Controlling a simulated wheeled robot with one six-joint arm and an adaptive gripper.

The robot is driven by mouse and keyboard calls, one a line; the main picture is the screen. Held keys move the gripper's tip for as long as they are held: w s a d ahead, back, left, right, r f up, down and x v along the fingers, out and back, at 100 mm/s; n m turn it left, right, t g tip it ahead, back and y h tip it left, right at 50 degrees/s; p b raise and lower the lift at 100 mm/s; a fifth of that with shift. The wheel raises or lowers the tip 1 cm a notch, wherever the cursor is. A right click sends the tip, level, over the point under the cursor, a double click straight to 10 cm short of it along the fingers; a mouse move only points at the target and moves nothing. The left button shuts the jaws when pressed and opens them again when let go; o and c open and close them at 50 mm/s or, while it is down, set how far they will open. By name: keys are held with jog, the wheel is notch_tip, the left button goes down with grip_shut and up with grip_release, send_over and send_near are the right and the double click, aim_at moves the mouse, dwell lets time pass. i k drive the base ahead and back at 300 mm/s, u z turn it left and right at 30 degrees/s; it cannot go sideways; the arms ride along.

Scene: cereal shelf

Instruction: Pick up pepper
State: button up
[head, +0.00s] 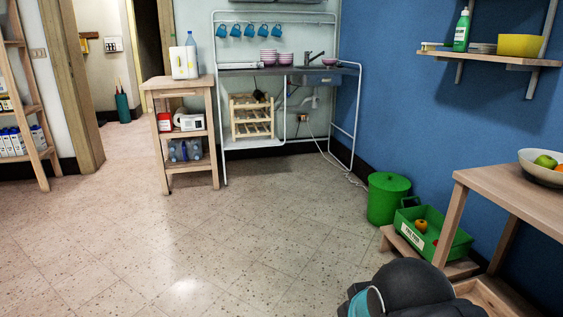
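A green crate (462,243) sits low at the right, by the blue wall, on a low wooden board. Inside it are a small round orange-yellow item (421,226) and a partly hidden red item (436,242). Either could be a pepper, but they are too small to tell. My arm shows as dark rounded links with a teal ring at the bottom right, in front of the crate's near side. My gripper is not in view.
A green lidded bin (388,199) stands behind the crate. A wooden table (490,183) at the right holds a fruit bowl (545,174). A wooden trolley (164,139) and a sink unit (227,130) stand at the back. The tiled floor (200,235) is clear.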

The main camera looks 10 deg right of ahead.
aim_at(420, 225)
jog(key=z, duration=0.15)
jog(key=i, duration=1.9)
jog(key=z, duration=0.75)
jog(key=i, duration=0.95)
jog(key=z, duration=0.25)
